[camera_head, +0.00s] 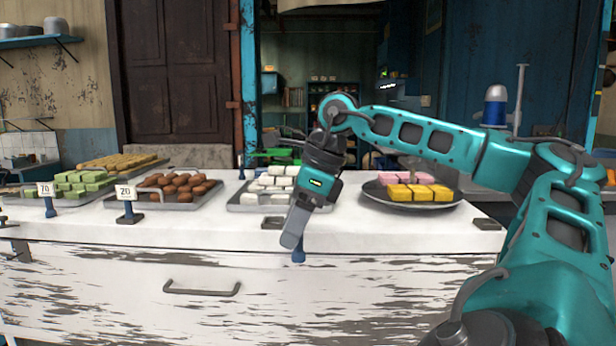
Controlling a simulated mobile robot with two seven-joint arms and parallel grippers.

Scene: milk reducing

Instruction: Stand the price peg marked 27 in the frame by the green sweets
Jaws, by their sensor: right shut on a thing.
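The green sweets (78,182) sit on a metal tray at the left of the white counter. A blue peg with a white card (45,189), seeming to read 70, stands in front of them. My right gripper (293,240) is shut on a blue peg (298,256) at the counter's front edge. Its card is hidden, so I cannot read its number. An empty dark frame (273,223) lies just left of the gripper. I cannot clearly make out a frame under the peg by the green sweets. My left gripper is not in view.
A peg marked 20 (125,192) stands in a dark frame before the brown sweets (178,187). White sweets (277,182) lie behind my gripper. A dark round plate (376,194) holds yellow and pink sweets. Another empty dark frame (487,224) lies at the right.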

